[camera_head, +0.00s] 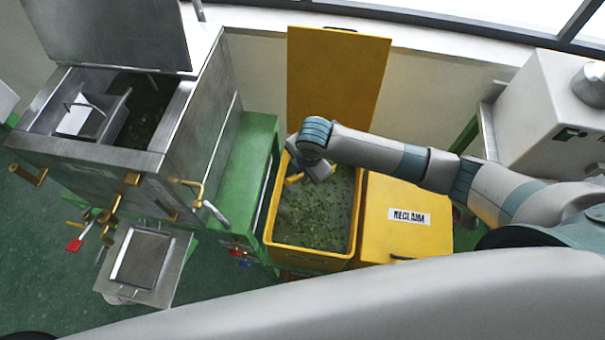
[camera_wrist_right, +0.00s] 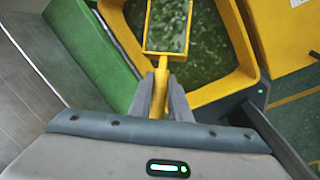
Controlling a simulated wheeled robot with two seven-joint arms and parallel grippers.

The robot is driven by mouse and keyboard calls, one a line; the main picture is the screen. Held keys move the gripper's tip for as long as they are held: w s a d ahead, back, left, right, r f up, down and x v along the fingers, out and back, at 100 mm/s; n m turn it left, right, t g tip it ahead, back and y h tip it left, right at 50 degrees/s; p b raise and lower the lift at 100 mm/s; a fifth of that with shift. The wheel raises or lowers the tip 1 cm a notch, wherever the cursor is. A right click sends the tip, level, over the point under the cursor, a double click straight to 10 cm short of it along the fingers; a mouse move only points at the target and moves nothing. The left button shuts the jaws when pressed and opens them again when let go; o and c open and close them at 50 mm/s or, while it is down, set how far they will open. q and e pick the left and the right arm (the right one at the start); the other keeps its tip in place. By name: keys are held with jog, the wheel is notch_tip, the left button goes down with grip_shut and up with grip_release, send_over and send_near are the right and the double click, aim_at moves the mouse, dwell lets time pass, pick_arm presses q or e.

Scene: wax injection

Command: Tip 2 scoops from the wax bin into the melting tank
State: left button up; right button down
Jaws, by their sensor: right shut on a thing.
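The yellow wax bin (camera_head: 310,256) stands open in the middle of the head view, with green wax pieces (camera_head: 312,215) inside. My right gripper (camera_head: 304,176) is over the far left part of the bin. In the right wrist view my right gripper (camera_wrist_right: 163,95) is shut on the handle of a yellow scoop (camera_wrist_right: 162,76). The scoop's pan is over the bin and its inside looks full of green pieces. The arm hides most of the scoop in the head view. The steel melting tank (camera_head: 196,130) is at the left, its lid raised. My left gripper is out of view.
A green stand (camera_head: 243,172) lies between the tank and the bin. A closed yellow RECLAIM bin (camera_head: 405,240) adjoins the wax bin's right side. Valves and a small tray (camera_head: 142,260) stick out in front of the tank.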

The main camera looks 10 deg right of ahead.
jog(key=shift+r, duration=0.1)
dwell(0.6)
jog(key=shift+w+r+m+b, duration=0.55)
jog(key=shift+r+m+b, duration=0.2)
jog(key=shift+m+b, duration=0.35)
jog(key=s+d+r+m+g+h+b, duration=0.1)
jog(key=d+r+m+b, duration=0.4)
jog(key=m, duration=0.5)
jog(key=s+d+r+m+h+b, duration=0.1)
jog(key=s+d+r+m+b, duration=0.3)
jog(key=r+m+b, duration=0.3)
jog(key=d+m+b, duration=0.1)
jog(key=m, duration=0.3)
jog(key=shift+s+d+r+g+h, duration=0.15)
jog(key=shift+s+r+g+h, duration=0.05)
jog(key=shift+r+g+h, duration=0.2)
